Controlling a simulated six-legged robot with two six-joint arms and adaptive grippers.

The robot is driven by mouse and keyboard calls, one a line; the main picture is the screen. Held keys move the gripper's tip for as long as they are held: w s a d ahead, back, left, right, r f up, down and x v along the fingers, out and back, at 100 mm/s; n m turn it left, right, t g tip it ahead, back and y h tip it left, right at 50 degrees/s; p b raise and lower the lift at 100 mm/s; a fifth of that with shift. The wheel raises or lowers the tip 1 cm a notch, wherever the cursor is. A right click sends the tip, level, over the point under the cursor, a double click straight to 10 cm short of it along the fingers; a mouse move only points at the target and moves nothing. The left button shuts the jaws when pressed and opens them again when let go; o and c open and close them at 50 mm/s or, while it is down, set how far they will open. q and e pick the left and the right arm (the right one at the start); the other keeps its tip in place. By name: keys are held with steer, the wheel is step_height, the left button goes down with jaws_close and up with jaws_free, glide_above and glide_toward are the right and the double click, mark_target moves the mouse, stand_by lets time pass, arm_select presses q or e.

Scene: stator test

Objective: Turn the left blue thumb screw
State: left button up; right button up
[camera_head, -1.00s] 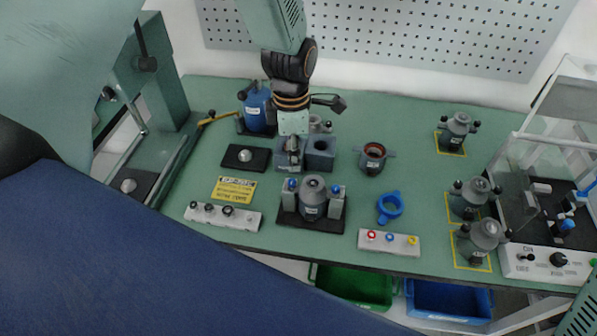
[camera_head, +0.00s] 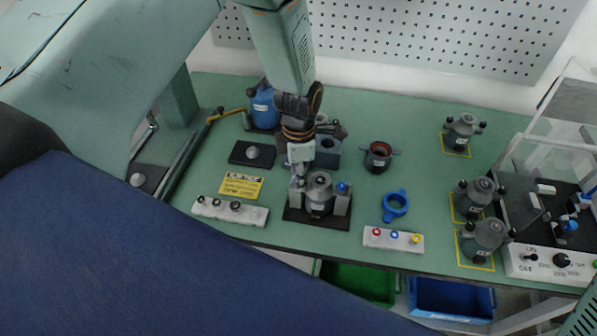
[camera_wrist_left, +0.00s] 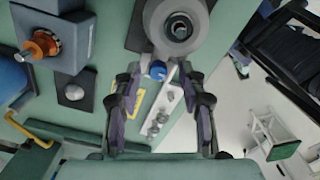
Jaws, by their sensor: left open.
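My left gripper (camera_head: 299,178) is open and points down over the left side of the fixture (camera_head: 320,219), which holds a grey stator housing (camera_head: 319,194). The gripper hides the left blue thumb screw in the head view. In the left wrist view, that blue screw (camera_wrist_left: 158,69) shows between the open fingertips, beside the round grey housing (camera_wrist_left: 178,28). I cannot tell whether the fingers touch it. The right blue thumb screw (camera_head: 343,188) is clear on the fixture's other post. My right gripper is not in view.
A blue ring (camera_head: 395,206) lies right of the fixture. A strip with coloured buttons (camera_head: 393,240) and a strip with dark knobs (camera_head: 230,211) lie along the front edge. A grey block (camera_head: 327,157) stands close behind. Grey housings (camera_head: 474,197) stand at the right.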

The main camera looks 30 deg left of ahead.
arm_select(q)
steer(key=shift+d, duration=0.1)
steer(key=shift+w+f, duration=0.15)
steer(key=shift+w, duration=0.1)
steer(key=c, duration=0.4)
steer(key=shift+s, duration=0.2)
jaws_close()
steer(key=shift+w, duration=0.15)
